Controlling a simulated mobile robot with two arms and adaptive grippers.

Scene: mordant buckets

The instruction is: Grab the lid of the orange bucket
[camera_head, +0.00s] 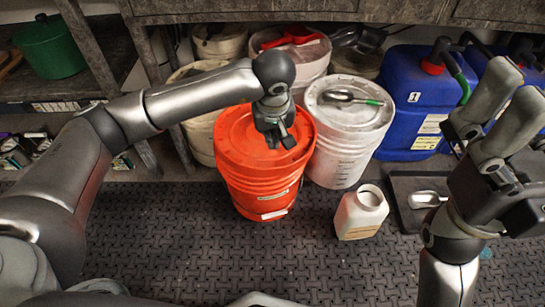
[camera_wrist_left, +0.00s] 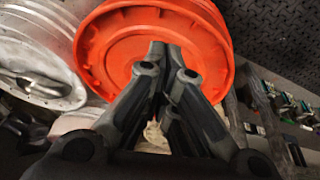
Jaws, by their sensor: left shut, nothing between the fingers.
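The orange bucket (camera_head: 262,185) stands upright on the dark mat in the middle of the head view. Its orange lid (camera_head: 235,140) is on top, and the lid also fills the upper middle of the left wrist view (camera_wrist_left: 110,45). My left gripper (camera_head: 280,142) is shut and empty, over the lid and pointing down at it; I cannot tell whether the fingertips touch it. In the left wrist view its fingertips (camera_wrist_left: 165,50) meet in front of the lid. My right gripper (camera_head: 490,120) is raised at the right, with its fingers apart and away from the bucket.
A white bucket (camera_head: 345,145) with a scoop on its lid stands right beside the orange one. Blue jugs (camera_head: 412,90) are behind at the right. A small open white bottle (camera_head: 362,212) stands in front. The textured mat (camera_head: 210,255) is clear in front.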

